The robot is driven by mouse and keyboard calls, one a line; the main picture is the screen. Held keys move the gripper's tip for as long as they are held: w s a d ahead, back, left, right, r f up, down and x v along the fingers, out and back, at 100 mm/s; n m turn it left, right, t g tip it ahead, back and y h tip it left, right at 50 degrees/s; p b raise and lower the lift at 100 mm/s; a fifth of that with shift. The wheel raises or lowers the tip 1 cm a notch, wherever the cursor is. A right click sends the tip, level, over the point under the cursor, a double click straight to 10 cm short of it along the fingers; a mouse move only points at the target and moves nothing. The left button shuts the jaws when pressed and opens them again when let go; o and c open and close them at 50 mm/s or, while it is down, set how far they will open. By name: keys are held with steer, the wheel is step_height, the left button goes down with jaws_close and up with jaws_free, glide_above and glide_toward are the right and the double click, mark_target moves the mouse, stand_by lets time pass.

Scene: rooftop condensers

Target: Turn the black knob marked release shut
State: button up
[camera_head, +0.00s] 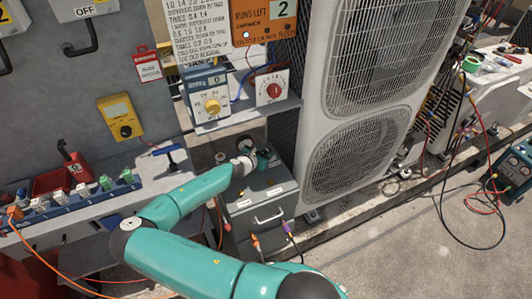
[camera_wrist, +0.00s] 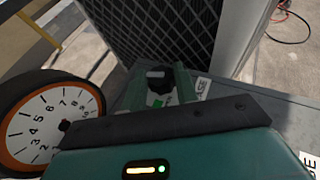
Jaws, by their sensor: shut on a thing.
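The black knob (camera_wrist: 158,76) shows in the wrist view between the two teal fingers of my gripper (camera_wrist: 160,88). My gripper is shut on it. In the head view my gripper (camera_head: 264,158) is over the top of the grey box (camera_head: 258,215) and hides the knob. A label ending in "SE" (camera_wrist: 310,160) is cut off at the right edge of the wrist view. Another label, partly covered, reads "AGE" (camera_wrist: 203,87). I cannot read which label belongs to the held knob, nor its turned position.
A round numbered dial with an orange rim (camera_wrist: 48,122) stands close left of my gripper in the wrist view. A shelf with two meters (camera_head: 245,112) is above the box. The condenser unit (camera_head: 355,110) stands to the right. Open floor (camera_head: 400,255) lies lower right.

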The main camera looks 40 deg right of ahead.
steer(key=shift+w, duration=0.1)
steer(key=o, duration=1)
steer(key=v, duration=1.3)
steer(key=shift+a+r, duration=0.2)
steer(key=shift+a, duration=0.1)
